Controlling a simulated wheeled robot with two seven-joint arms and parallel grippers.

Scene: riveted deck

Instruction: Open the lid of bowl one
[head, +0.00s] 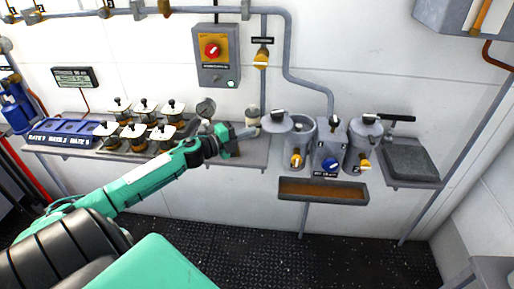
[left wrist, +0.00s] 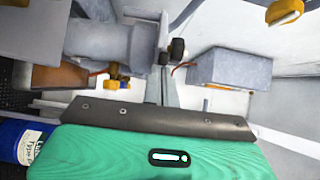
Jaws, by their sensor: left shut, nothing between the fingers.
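My left gripper (head: 256,131) is shut and empty, just left of that lid; contact is unclear. In the left wrist view the shut fingers (left wrist: 165,88) point toward a large grey cylinder (left wrist: 95,40) with a dark knob. My right gripper is not in view.
The middle bowl (head: 330,138) and right bowl (head: 361,145) stand close by. A brown tray (head: 322,190) juts out below them. Several pale-topped jars (head: 135,130) and a blue rack (head: 62,133) are at left. A grey block (head: 411,160) sits at right.

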